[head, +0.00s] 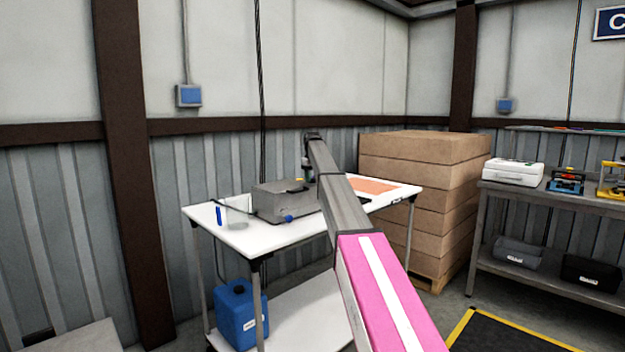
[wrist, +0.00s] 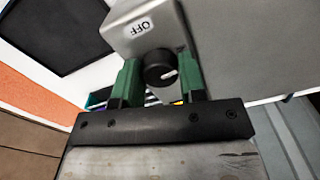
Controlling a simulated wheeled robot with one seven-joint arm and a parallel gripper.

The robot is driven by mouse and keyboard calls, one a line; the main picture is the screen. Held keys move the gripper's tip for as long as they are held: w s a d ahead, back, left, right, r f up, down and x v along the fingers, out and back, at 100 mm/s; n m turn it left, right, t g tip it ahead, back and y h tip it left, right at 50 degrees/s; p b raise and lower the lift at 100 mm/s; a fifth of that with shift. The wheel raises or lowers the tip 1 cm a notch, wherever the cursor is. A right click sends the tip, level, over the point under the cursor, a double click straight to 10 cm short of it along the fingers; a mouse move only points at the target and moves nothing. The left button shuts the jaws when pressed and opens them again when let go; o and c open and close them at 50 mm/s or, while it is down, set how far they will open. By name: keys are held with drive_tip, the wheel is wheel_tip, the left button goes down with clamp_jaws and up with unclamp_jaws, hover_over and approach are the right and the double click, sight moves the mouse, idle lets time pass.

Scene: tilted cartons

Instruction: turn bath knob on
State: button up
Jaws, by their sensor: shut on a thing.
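The bath knob (wrist: 157,70) is round and black with a pale pointer mark, on the grey face of a metal housing (wrist: 172,18) in the wrist view. The mark points to the right in that view. An OFF label (wrist: 141,28) shows upside down beyond the knob. My gripper (wrist: 160,62) has its green fingers shut on the knob, one on each side. In the head view the grey bath (head: 272,203) stands on the white table. My arm hides the knob and most of my gripper there.
The white table (head: 245,238) holds a clear beaker (head: 237,217), a blue marker (head: 219,215) and an orange sheet (head: 372,186). A blue canister (head: 240,315) is on its lower shelf. Stacked cartons (head: 425,190) and a grey shelf (head: 550,195) stand to the right.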

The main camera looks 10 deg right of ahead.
idle(0.3)
drive_tip(key=o, duration=0.9)
drive_tip(key=shift+a+r, duration=0.1)
